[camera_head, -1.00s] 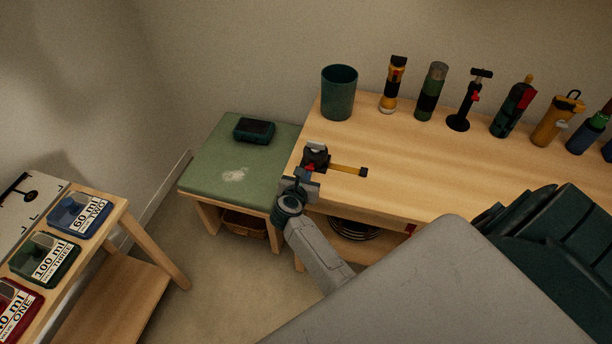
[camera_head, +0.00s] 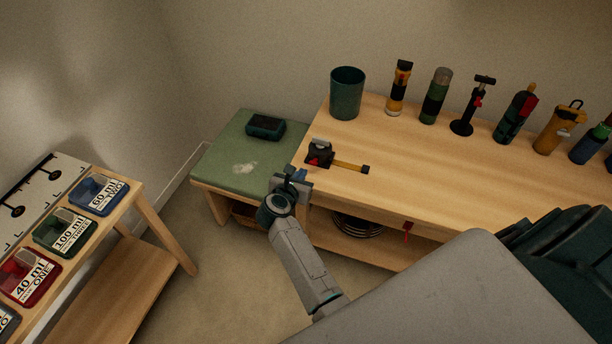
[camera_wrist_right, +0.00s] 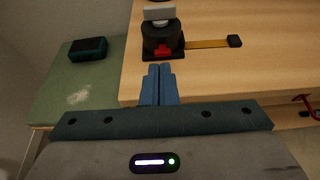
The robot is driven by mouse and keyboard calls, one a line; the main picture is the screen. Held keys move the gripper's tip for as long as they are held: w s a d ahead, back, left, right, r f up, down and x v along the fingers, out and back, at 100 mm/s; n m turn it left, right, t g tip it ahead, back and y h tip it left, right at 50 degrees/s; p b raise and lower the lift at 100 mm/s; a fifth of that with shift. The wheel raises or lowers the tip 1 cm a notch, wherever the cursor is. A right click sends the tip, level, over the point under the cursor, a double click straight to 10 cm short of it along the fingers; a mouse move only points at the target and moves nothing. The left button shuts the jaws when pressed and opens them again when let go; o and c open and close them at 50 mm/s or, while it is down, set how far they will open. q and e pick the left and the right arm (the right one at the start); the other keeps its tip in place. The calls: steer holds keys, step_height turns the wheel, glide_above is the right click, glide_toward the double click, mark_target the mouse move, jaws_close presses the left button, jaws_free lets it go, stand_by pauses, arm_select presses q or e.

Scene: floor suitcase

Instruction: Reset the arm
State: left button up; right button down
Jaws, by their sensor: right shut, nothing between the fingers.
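My right gripper (camera_head: 294,178) is near the left front edge of the wooden bench (camera_head: 440,200), in the middle of the head view. In the right wrist view its blue fingers (camera_wrist_right: 159,84) are together, with nothing between them. They point toward a black device with a red part and a yellow strip (camera_wrist_right: 162,38), which lies on the bench top. This device (camera_head: 320,154) also shows in the head view, just beyond the fingertips and apart from them. My left gripper is not in view.
A green-topped stool (camera_head: 215,160) with a dark teal box (camera_head: 265,127) stands left of the bench. A dark green cup (camera_head: 346,93) and several bottles and tools line the bench's back. A low shelf with labelled bins (camera_head: 65,231) is at far left. Floor between is clear.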

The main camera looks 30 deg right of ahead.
steer(key=s+a+f+n+t+y+b, duration=0.1)
steer(key=s+f+n+y, duration=0.2)
steer(key=s+f+n, duration=0.6)
steer(key=s+a+f+n+y+b, duration=0.1)
steer(key=s+f+n+y, duration=0.25)
steer(key=f+n, duration=0.95)
steer(key=s+a+f+n+t+y+b, duration=0.1)
steer(key=s+a+f+n+y, duration=0.1)
steer(key=s+f+n, duration=0.7)
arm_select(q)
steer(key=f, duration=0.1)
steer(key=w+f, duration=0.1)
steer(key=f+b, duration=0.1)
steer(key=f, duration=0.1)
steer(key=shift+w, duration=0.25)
arm_select(e)
steer(key=s+d+f+n+g, duration=0.2)
steer(key=s+f+n, duration=0.3)
steer(key=s, duration=0.5)
steer(key=s+d+f+n+g, duration=0.2)
steer(key=s+f+n+g, duration=0.2)
steer(key=s+f, duration=0.4)
steer(key=s+d+f+n+g+y, duration=0.1)
steer(key=s+f+n, duration=0.5)
steer(key=s, duration=0.7)
steer(key=d+g, duration=0.1)
steer(key=g, duration=0.1)
steer(key=shift+d+f+g, duration=0.15)
steer(key=shift+d+g, duration=0.05)
steer(key=shift+g, duration=0.2)
